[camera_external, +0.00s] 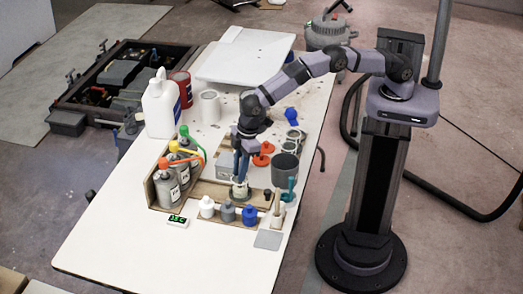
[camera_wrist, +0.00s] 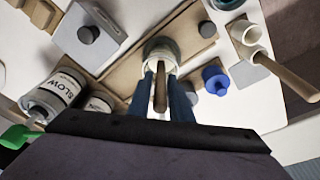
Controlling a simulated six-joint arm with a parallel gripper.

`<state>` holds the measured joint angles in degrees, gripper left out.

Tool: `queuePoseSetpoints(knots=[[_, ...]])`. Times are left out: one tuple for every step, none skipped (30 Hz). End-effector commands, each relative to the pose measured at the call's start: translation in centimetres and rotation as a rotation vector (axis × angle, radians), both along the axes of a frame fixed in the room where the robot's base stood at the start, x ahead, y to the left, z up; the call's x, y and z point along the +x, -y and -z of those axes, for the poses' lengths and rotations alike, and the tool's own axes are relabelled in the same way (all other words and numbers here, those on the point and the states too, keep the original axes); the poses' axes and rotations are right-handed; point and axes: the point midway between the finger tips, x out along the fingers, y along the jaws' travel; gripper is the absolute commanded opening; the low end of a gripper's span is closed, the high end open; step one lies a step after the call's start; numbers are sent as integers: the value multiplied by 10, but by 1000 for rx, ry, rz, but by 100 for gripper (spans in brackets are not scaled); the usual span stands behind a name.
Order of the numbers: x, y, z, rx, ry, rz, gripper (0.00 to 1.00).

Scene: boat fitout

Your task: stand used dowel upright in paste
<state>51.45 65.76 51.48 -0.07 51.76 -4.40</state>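A brown dowel (camera_wrist: 159,92) stands between the two blue fingers of my gripper (camera_wrist: 161,84) in the wrist view, with the fingers close against its sides. Its far end reaches the mouth of a pale round cup (camera_wrist: 160,47), whose contents are hard to make out. In the external view my gripper (camera_external: 241,176) points straight down over this cup (camera_external: 240,191). The dowel is hidden by the fingers there, so its depth in the cup cannot be told.
A white cup (camera_wrist: 246,33) holding a leaning wooden stick (camera_wrist: 287,76) stands close to the right. A blue-capped bottle (camera_wrist: 215,79) is nearby. Bottles with coloured nozzles (camera_external: 172,172) stand left, a grey cup (camera_external: 285,168) right. The table's front left (camera_external: 125,235) is clear.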

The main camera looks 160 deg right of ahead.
Motion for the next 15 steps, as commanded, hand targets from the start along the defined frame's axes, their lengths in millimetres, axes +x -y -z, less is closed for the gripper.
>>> queuePoseSetpoints(knots=[[0, 0, -1, 0, 0, 0, 19], [0, 0, -1, 0, 0, 0, 19], [0, 0, -2, 0, 0, 0, 19], [0, 0, -2, 0, 0, 0, 19], [0, 0, -3, 0, 0, 0, 19], [0, 0, -4, 0, 0, 0, 19], [0, 0, -5, 0, 0, 0, 19], [0, -1, -5, 0, 0, 0, 19], [-1, -1, -7, 0, 0, 0, 19], [-1, -1, -7, 0, 0, 0, 19], [-1, -1, -8, 0, 0, 0, 19], [-1, -1, -9, 0, 0, 0, 19], [-1, -1, -10, 0, 0, 0, 19], [-1, -1, -11, 0, 0, 0, 19], [-1, -2, -12, 0, 0, 0, 19]])
